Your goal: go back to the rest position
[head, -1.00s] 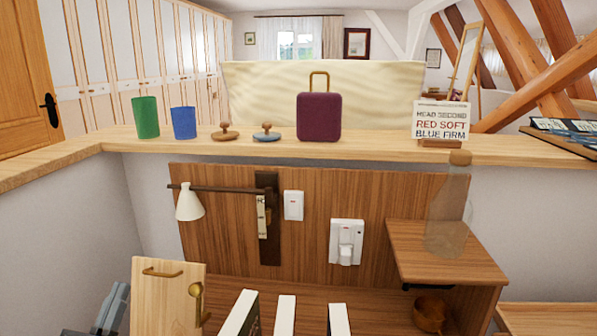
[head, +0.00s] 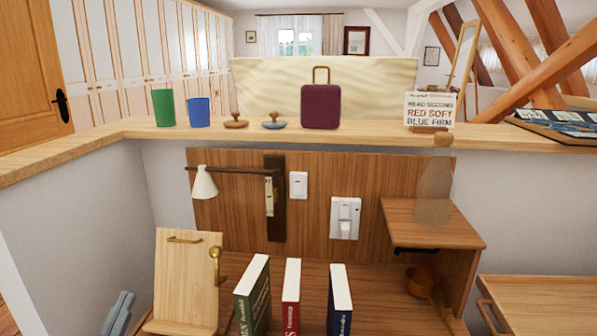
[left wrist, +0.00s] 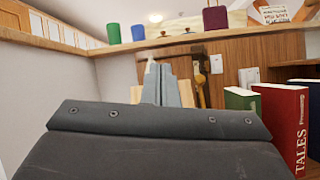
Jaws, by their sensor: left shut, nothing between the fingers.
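My left gripper (head: 121,312) shows at the lower left of the head view, grey and partly cut off by the bottom edge. It is left of the light wooden board with brass handles (head: 185,278), and I see no object held in it. In the left wrist view, the grey fingers of the left gripper (left wrist: 161,82) are together, pointing away over the dark wrist body. My right gripper is in neither view.
Green (head: 254,297), red (head: 291,297) and blue (head: 340,300) books stand upright on the wooden desk, right of the board. A small shelf (head: 430,222) holds a clear bottle. A ledge (head: 370,131) with cups and a purple case runs behind.

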